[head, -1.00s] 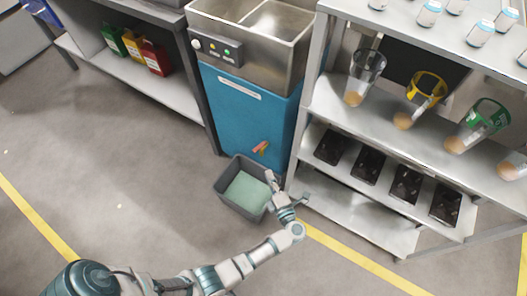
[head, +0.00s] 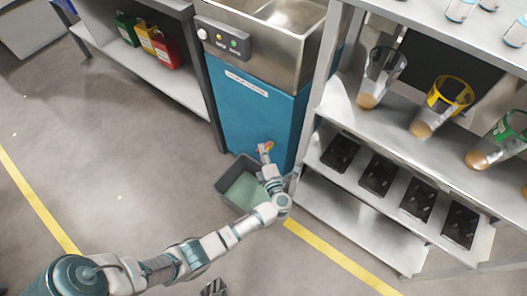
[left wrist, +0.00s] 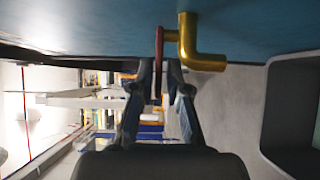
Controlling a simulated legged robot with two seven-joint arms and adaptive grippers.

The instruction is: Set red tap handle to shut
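The red tap handle (left wrist: 158,62) hangs down from a brass tap (left wrist: 203,55) on the blue cabinet front in the left wrist view. My left gripper (left wrist: 160,72) has its two fingers on either side of the handle, with a narrow gap still showing, so it looks open around it. In the head view my left gripper (head: 265,150) is at the lower front of the blue cabinet (head: 250,110) and mostly hides the tap and handle. A small grey part (head: 214,287) at the bottom edge may be my right gripper; its fingers cannot be made out.
A grey bin (head: 228,190) with a green inside stands on the floor under the tap, below my left wrist. A metal shelf (head: 345,215) with black trays and cups stands close on the right. A steel sink (head: 270,45) tops the cabinet. The floor at left is clear.

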